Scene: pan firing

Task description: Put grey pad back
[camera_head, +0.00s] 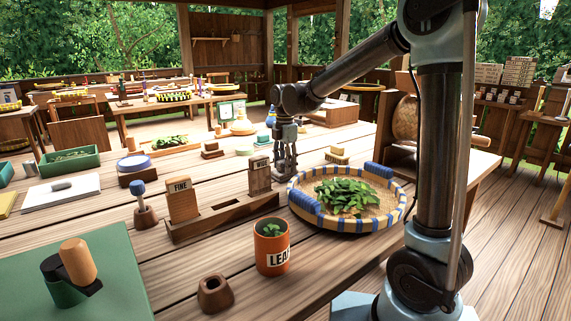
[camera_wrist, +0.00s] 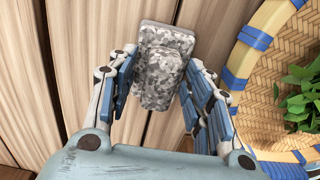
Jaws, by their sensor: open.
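A grey speckled pad (camera_wrist: 161,65) with a raised block on top lies on the wooden planks in the wrist view. My gripper (camera_wrist: 164,60) is open, with its blue-and-grey fingers on either side of the pad. The left finger is very close to the pad; I cannot tell whether it touches. In the head view my gripper (camera_head: 285,168) points down at the tabletop, between the WILT block and the basket. I cannot make out the grey pad there; the fingers seem to hide it.
A woven basket (camera_head: 297,200) with blue bindings and green leaves stands just right of my gripper. The wooden WILT block (camera_head: 260,178) and FINE block (camera_head: 181,199) stand upright in a wooden holder (camera_head: 222,220). An orange leaf cup (camera_head: 272,255) is nearer. A brush-like block (camera_head: 337,156) lies behind the basket.

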